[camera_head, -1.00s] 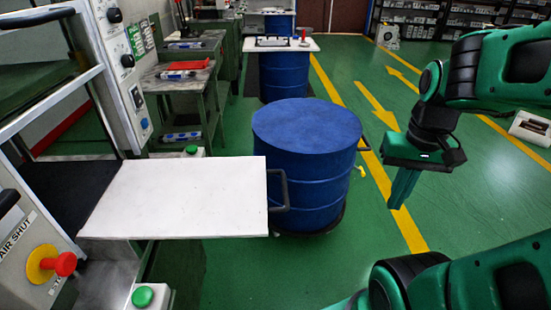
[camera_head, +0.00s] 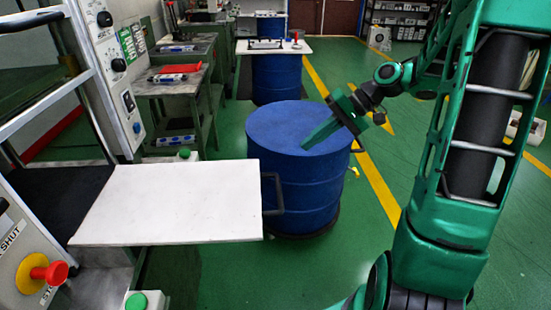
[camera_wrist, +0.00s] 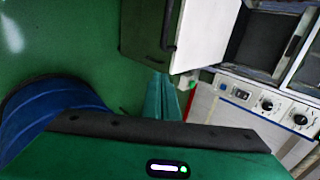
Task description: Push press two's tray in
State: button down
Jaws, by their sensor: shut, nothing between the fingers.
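A flat white tray (camera_head: 170,205) sticks out to the right from the press (camera_head: 105,75) at the left. Its dark handle (camera_head: 272,193) is on the right edge, beside the blue drum. No number shows on this press. My gripper (camera_head: 308,145) is shut and empty, above the drum, to the right of and beyond the handle, not touching the tray. In the wrist view the tray (camera_wrist: 210,35) is near the top middle, with its handle (camera_wrist: 168,28) at its left side. My shut fingers (camera_wrist: 162,100) point towards it with a gap between.
The blue drum (camera_head: 290,170) stands just right of the tray. A red stop button (camera_head: 50,272) and green buttons (camera_head: 136,301) are near the press. Benches (camera_head: 180,90) and another drum (camera_head: 277,75) stand further back. Green floor is open to the right.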

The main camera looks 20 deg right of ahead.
jog(key=a+r+x, duration=0.1)
jog(key=r+x, duration=0.1)
jog(key=x, duration=1.1)
jog(key=shift+w+a, duration=0.25)
jog(key=shift+a, duration=0.15)
